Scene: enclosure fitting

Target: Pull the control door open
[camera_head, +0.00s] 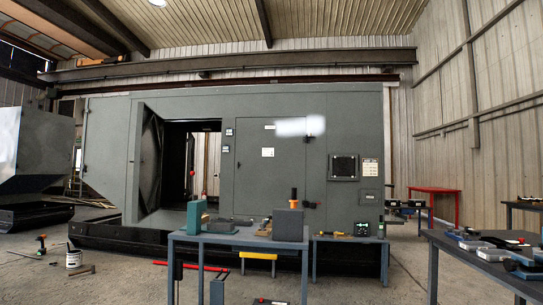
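A large grey-green machine enclosure (345,120) stands across the middle of the view. A flat door panel (268,180) with a small white label is set in its front, right of a dark opening; it looks closed, flush with the wall. I take it for the control door, but no readable marking confirms this. A small dark fitting shows by its upper right edge; I cannot tell whether it is a handle. The table and the things on it cover the door's lower part. My gripper is not in view.
A blue-grey table (232,238) with a teal vise-like block (195,216) and a grey block (288,225) stands before the enclosure. A smaller table (350,239) adjoins it. A dark table (480,262) with tools is at right.

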